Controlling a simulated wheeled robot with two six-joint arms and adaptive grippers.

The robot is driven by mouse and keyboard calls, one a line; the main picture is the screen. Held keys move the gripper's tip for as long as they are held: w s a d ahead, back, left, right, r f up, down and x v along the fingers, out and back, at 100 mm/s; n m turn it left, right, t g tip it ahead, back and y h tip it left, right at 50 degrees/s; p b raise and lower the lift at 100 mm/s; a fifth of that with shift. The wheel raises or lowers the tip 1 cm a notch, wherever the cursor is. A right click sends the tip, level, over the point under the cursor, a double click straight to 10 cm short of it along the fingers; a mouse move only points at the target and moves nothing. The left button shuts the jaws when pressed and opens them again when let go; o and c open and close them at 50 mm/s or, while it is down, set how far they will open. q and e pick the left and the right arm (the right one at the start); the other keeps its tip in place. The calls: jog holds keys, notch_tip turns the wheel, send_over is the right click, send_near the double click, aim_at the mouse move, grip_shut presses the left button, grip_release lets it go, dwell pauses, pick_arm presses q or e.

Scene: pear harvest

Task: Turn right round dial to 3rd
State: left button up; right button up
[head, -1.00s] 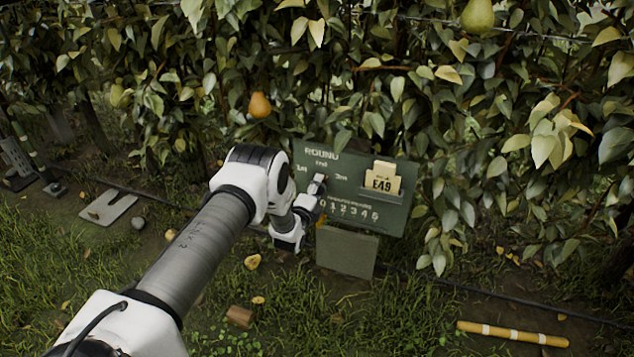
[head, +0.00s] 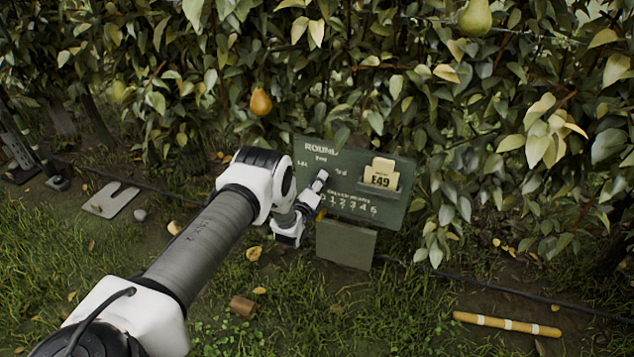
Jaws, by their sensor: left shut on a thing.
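A green board (head: 390,211) headed "ROUND" stands among the foliage in the middle of the head view. It carries the marks 1st, 2nd and 3rd (head: 341,171) in an arc and a row of numbers below. My left gripper (head: 320,182) is at the board's left part, below these marks, and is shut on the round dial. The dial itself is mostly hidden by the gripper, and I cannot tell where it points. My right gripper is not in view.
A cream card marked E49 (head: 381,173) sits in a holder on the board. A plain green panel (head: 346,244) stands below it. A yellow banded stick (head: 507,324) lies on the grass at right. A pear (head: 260,102) hangs above left of the board.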

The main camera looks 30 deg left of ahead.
pick_arm(q)
jog(key=o, duration=1.1)
jog(key=shift+o, duration=0.2)
jog(key=v, duration=1.2)
